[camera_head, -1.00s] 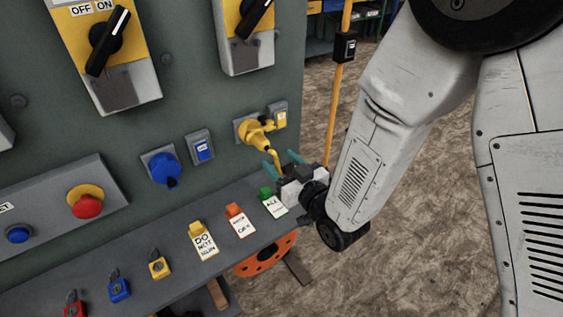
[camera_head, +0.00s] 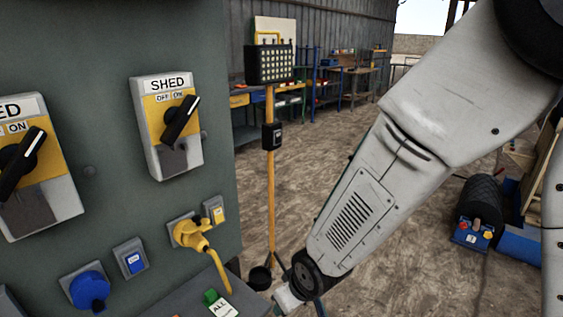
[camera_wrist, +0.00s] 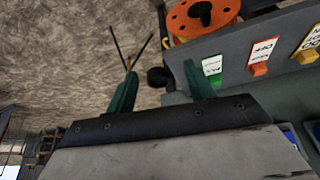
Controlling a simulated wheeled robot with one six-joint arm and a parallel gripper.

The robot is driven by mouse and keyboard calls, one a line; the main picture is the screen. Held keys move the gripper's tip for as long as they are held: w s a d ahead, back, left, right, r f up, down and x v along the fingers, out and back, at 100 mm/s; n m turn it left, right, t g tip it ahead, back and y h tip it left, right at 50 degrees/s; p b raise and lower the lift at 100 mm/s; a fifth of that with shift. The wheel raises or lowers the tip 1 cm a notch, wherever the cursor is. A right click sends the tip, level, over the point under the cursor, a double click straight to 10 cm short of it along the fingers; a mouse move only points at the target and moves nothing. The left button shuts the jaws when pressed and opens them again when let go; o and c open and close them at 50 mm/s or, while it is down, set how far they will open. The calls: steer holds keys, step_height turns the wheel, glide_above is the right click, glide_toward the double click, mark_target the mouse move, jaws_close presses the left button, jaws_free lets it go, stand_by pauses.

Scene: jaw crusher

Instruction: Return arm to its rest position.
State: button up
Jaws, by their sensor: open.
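My gripper shows in the wrist view (camera_wrist: 160,88), with its two green fingers spread apart and nothing between them. The gripper is beside the right end of the grey shelf (camera_head: 190,292) under the panel. A green tag marked ALT (camera_head: 220,304) lies on that shelf close to the left of my wrist.
The green panel (camera_head: 95,130) carries a SHED switch (camera_head: 170,125), a yellow plug (camera_head: 192,235) and a blue socket (camera_head: 90,288). A yellow post (camera_head: 270,190) stands behind my wrist. An orange reel (camera_wrist: 200,17) is near the shelf.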

steer(key=s+d+r+m+g+h, duration=0.1)
steer(key=s+d+r+m, duration=0.2)
steer(key=s+d+r, duration=0.5)
steer(key=s+d+r+m+g+h, duration=0.1)
steer(key=s+d+r+m, duration=0.3)
steer(key=s+d+r, duration=0.5)
steer(key=d+r, duration=0.7)
steer(key=shift+s+d+m+h, duration=0.2)
steer(key=shift+s+m+h, duration=0.1)
